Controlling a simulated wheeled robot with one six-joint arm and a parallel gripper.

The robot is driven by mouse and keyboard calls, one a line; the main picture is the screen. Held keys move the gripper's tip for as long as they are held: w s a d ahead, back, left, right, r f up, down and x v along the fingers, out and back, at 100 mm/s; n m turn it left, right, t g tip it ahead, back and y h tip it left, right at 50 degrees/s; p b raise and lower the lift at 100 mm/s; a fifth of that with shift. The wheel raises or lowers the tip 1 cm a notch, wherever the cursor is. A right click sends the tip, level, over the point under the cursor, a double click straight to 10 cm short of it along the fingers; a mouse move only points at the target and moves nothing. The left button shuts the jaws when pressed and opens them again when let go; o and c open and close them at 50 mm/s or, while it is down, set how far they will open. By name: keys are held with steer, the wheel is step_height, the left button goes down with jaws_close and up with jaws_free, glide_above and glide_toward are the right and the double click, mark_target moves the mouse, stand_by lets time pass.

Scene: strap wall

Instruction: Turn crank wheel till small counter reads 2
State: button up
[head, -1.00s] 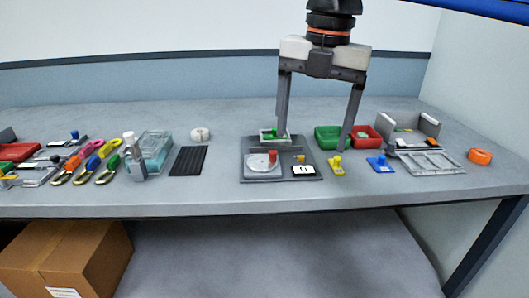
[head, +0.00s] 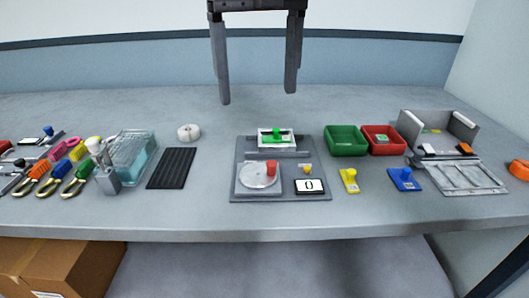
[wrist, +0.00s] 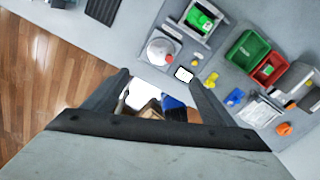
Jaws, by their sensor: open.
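The crank wheel (head: 254,177) is a pale disc with a red knob (head: 271,167) at its upper right edge, mounted on a grey base plate (head: 238,150). The small counter (head: 310,186) is a white card in a dark frame to its right and reads 0. In the wrist view the wheel (wrist: 158,52) and the counter (wrist: 183,74) lie beyond the fingertips. My gripper (head: 258,95) is open and empty, raised above and behind the plate. It also shows in the wrist view (wrist: 160,80).
A tray with a green piece (head: 277,136) sits behind the wheel. Green (head: 345,139) and red (head: 381,139) bins, a yellow tag (head: 349,181) and a blue tag (head: 405,180) stand to the right. A black ribbed mat (head: 171,168) and a clear box (head: 131,155) lie left.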

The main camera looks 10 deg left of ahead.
mark_target(260, 177)
step_height(260, 177, down, 17)
steer(key=shift+f, duration=0.15)
stand_by(0.5)
steer(key=c, duration=1)
